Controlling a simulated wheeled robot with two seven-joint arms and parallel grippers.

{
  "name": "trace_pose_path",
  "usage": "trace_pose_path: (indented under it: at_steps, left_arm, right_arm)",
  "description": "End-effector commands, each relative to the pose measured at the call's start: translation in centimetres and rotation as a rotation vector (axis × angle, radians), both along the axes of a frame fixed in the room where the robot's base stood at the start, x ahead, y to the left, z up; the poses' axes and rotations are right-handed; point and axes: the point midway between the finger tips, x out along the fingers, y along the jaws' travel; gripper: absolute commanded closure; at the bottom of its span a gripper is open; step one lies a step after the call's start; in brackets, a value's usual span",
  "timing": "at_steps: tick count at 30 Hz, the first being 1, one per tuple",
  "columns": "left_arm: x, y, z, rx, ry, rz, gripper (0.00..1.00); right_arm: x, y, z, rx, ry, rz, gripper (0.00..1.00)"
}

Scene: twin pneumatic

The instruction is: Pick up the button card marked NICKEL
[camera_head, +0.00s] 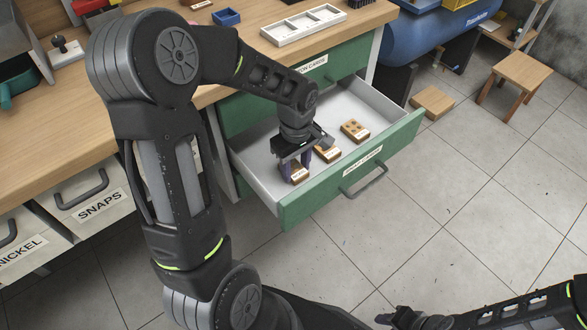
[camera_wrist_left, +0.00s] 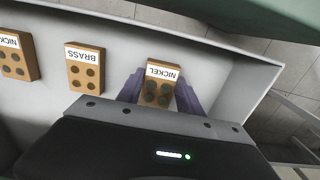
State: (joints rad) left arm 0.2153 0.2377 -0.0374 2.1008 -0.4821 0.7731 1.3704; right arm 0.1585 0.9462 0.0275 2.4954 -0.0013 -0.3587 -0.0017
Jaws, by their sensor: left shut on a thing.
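A small wooden card labelled NICKEL (camera_wrist_left: 162,70), with dark round buttons, is between the two purple fingers of my left gripper (camera_wrist_left: 159,90). In the head view this card (camera_head: 296,176) is at the near left end of the open drawer, and my left gripper (camera_head: 297,167) reaches down to it from above, shut on it. A card labelled BRASS (camera_wrist_left: 85,68) lies beside it, and beyond that is another card whose label starts NICK (camera_wrist_left: 14,57), partly cut off. My right gripper (camera_head: 400,317) is low at the bottom of the head view, away from the drawer; its fingers are unclear.
The green-fronted drawer (camera_head: 300,205) stands open, with pale walls around the cards. The wooden bench (camera_head: 255,65) above it holds a white divided tray (camera_head: 304,25) and a blue bin (camera_head: 227,17). A blue tank (camera_head: 425,35) stands behind. The floor to the right is mostly clear.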

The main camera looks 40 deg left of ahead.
Motion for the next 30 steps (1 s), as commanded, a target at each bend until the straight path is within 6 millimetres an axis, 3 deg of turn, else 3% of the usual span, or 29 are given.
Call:
trace_pose_path:
  at_steps: [8, 22, 30]
  left_arm:
    - [0.1, 0.0, 0.6, 0.0, -0.002, 0.0, 0.97]
    - [0.1, 0.0, 8.7, 0.0, -0.004, 0.001, 0.97]
    - [0.0, 0.0, 10.1, 0.0, 0.0, -0.001, 0.97]
  right_arm:
    - [0.0, 0.0, 0.2, 0.0, 0.0, 0.0, 0.64]
    - [0.0, 0.0, 2.0, 0.0, -0.001, 0.002, 0.64]
    - [0.0, 0.0, 2.1, 0.0, -0.001, 0.002, 0.64]
